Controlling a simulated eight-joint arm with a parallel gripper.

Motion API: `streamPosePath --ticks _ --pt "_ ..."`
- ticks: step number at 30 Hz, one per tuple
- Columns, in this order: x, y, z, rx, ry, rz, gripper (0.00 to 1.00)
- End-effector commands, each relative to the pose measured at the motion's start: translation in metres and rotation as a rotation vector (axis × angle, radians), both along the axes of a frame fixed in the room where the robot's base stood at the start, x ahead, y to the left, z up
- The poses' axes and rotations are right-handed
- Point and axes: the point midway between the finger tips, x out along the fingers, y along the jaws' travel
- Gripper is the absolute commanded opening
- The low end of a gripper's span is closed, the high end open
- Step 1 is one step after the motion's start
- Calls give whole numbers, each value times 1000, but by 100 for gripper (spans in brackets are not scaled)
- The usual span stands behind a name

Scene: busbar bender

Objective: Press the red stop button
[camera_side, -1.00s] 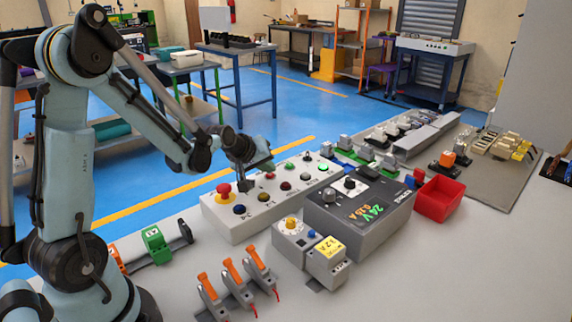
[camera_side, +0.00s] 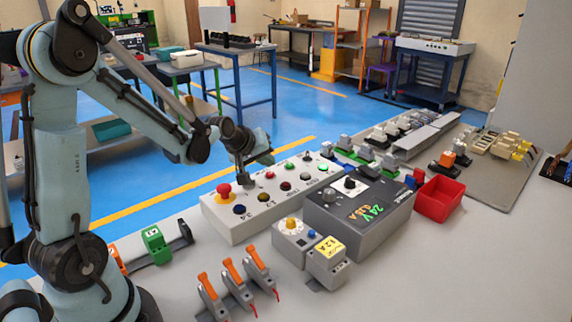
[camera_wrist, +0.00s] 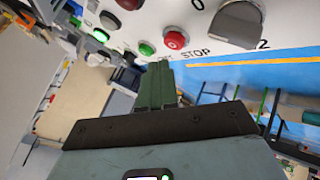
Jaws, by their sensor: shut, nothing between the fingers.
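The red stop button (camera_wrist: 176,38) is a small round red cap marked STOP on the white panel in the wrist view. A green button (camera_wrist: 146,48) sits just left of it. In the side view a small red button (camera_side: 270,175) shows on the grey-white control box (camera_side: 236,231). My gripper (camera_wrist: 163,70) is shut and empty, its green fingers pointing at the panel. In the wrist view its tips appear just below the green and red buttons, nearer the green one. In the side view my gripper (camera_side: 244,181) is over the box's back left part; contact cannot be told.
A large red mushroom button (camera_side: 223,189) on a yellow base stands left of my gripper on the same box. A grey selector knob (camera_wrist: 238,22) is right of STOP. A dark power supply (camera_side: 360,210) and a red bin (camera_side: 439,200) stand to the right.

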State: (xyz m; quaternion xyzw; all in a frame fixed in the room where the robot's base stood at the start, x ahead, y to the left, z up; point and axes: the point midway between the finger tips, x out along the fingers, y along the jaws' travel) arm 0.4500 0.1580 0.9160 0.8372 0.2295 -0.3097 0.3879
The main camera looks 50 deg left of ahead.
Motion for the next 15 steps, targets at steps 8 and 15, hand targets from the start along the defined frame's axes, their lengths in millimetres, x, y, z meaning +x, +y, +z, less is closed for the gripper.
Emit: streamPosePath --ticks 8,15 --pt "0 0 25 0 0 0 0" --pt "0 0 44 0 0 0 0"
